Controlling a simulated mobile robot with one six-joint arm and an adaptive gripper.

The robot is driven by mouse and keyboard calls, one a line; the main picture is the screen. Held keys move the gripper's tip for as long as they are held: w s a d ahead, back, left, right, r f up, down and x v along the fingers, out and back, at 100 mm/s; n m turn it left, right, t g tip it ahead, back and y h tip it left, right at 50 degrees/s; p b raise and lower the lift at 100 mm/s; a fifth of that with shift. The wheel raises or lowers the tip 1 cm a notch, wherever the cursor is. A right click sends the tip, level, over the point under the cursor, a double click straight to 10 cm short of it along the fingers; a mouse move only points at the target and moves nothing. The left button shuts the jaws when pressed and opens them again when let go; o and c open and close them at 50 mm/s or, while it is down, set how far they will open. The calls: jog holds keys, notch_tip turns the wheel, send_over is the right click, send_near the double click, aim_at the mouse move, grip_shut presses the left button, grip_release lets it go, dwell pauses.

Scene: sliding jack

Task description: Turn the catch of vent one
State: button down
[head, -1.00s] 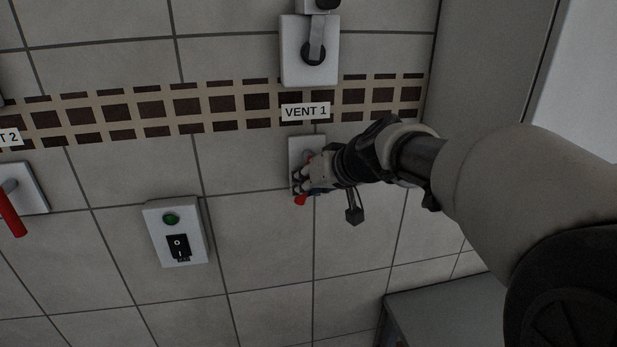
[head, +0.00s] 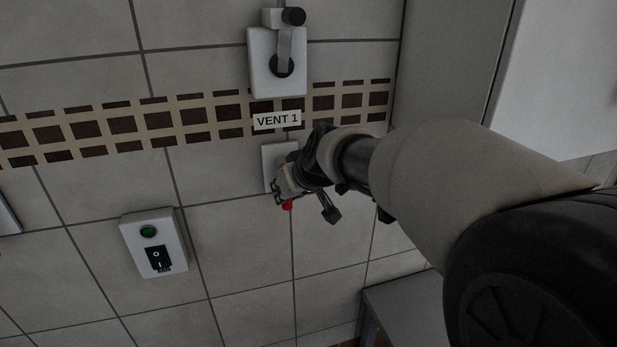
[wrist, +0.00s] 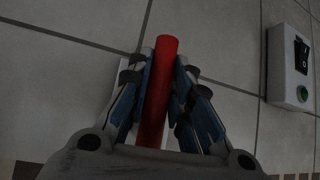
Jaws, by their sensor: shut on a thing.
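The vent one catch has a red handle (wrist: 158,88) and a pale wall plate (head: 270,160) under the "VENT 1" label (head: 277,120). My gripper (wrist: 160,85) is shut on the red handle, with a blue-padded finger on each side of it in the wrist view. In the head view my gripper (head: 284,191) covers most of the catch. Only the red tip (head: 287,205) shows below the fingers, pointing roughly downward. The catch's pivot is hidden behind my gripper.
Above the label is a white plate with a grey lever and black knob (head: 293,17). A switch box (head: 154,243) with a green button and black rocker is at lower left. A grey cabinet (head: 410,310) stands at lower right. The tiled wall below the catch is clear.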

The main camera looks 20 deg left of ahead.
jog(key=shift+f, duration=0.1)
jog(key=c, duration=1.4)
grip_release()
jog(key=shift+d, duration=0.1)
jog(key=shift+c, duration=0.2)
jog(key=v, duration=1.2)
